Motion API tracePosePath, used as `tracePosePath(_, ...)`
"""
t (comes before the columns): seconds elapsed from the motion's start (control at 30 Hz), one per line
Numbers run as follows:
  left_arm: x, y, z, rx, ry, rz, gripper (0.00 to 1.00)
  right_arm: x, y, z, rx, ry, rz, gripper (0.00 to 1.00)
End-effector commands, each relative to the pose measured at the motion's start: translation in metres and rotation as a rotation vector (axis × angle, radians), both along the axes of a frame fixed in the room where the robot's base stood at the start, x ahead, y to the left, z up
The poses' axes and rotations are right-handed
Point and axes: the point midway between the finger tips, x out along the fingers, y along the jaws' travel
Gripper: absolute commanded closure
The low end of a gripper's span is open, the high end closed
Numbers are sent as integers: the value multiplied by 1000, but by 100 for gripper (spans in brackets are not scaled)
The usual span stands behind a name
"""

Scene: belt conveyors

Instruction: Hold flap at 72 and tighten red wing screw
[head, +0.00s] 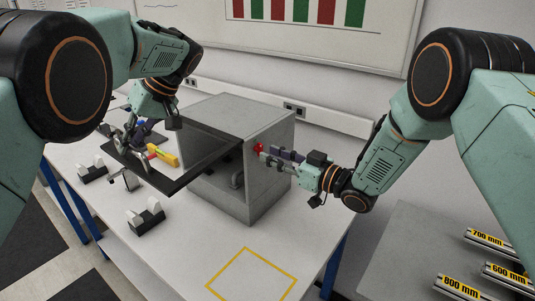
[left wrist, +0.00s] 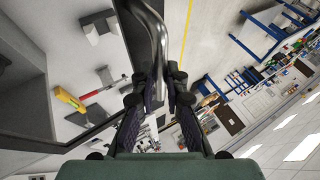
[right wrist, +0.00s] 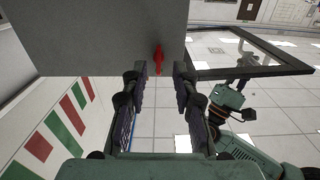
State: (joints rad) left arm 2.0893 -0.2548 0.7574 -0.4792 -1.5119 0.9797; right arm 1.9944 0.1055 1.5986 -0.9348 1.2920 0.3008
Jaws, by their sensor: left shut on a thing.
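A grey box (head: 268,150) stands on the table with its dark-framed, see-through flap (head: 200,170) swung out, roughly level. In the left wrist view my left gripper (left wrist: 157,78) is shut on the flap's metal handle (left wrist: 157,25); in the head view this gripper (head: 118,140) is at the flap's outer end. The red wing screw (head: 258,148) is on the box's right side. My right gripper (head: 268,155) points at it. In the right wrist view the screw (right wrist: 158,60) shows between the spread fingertips (right wrist: 158,75), with gaps on both sides. I cannot read the flap's angle.
A yellow and red tool (head: 162,155) shows beyond the flap. Dark-and-white holders (head: 147,217) stand on the table near its left edge. A yellow square outline (head: 250,275) marks bare table in front of the box. Labelled rails (head: 490,240) lie on a grey surface at right.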

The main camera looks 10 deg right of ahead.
Motion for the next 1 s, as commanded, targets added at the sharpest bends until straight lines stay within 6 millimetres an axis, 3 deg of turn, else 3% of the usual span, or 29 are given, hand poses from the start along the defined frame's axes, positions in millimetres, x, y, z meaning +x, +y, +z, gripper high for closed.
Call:
tracePosePath(0.2,1,-1,0,-2,-3,-2,100,-33,-35,1,5,4,-5,72)
tracePosePath(0.4,1,-1,0,-2,-3,-2,100,-56,-56,1,3,1,-3,72)
tracePosePath(0.6,1,-1,0,-2,-3,-2,100,-67,-65,1,1,1,1,72)
tracePosePath(0.93,1,-1,0,-2,-3,-2,100,-69,-66,0,-1,1,2,72)
tracePosePath(0.97,1,-1,0,-2,-3,-2,85,-69,-66,0,-1,1,2,72)
tracePosePath(1.0,0,-1,0,-2,-2,-2,82,-69,-66,0,-1,1,2,72)
